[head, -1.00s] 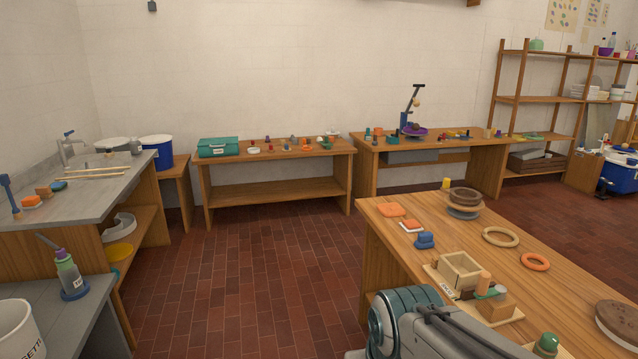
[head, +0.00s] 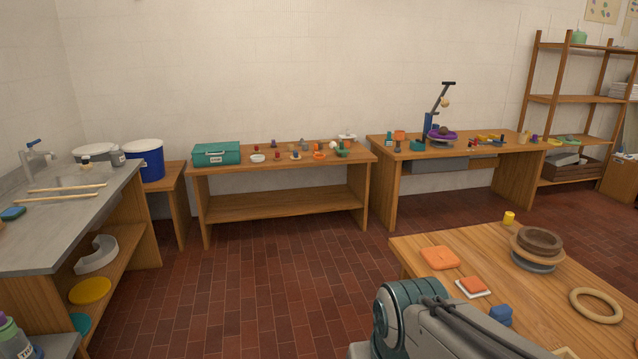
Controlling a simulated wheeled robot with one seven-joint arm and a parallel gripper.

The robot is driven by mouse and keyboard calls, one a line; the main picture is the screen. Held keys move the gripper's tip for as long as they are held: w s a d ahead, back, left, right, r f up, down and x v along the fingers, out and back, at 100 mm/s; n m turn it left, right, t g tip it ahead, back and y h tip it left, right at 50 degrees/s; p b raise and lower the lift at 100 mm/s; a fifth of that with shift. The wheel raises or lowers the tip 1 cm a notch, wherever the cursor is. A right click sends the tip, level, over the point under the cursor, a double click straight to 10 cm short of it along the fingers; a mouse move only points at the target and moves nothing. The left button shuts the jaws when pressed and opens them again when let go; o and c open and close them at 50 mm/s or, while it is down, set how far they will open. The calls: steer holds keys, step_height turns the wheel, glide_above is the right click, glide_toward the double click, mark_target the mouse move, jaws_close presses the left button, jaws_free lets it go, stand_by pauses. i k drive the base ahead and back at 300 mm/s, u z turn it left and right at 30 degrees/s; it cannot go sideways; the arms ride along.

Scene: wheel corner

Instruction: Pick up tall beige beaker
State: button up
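A near table (head: 420,286) at the lower right holds a wheel with brown discs (head: 538,244) and a wooden ring (head: 596,305). The back middle table (head: 270,207) bears a green toolbox (head: 216,153). A grey sink counter (head: 60,225) is left. Open tiled floor (head: 250,290) lies between.

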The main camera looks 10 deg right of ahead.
mark_target(522, 138)
steer(key=i, duration=4.65)
steer(key=z, duration=2.5)
steer(key=i, duration=4)
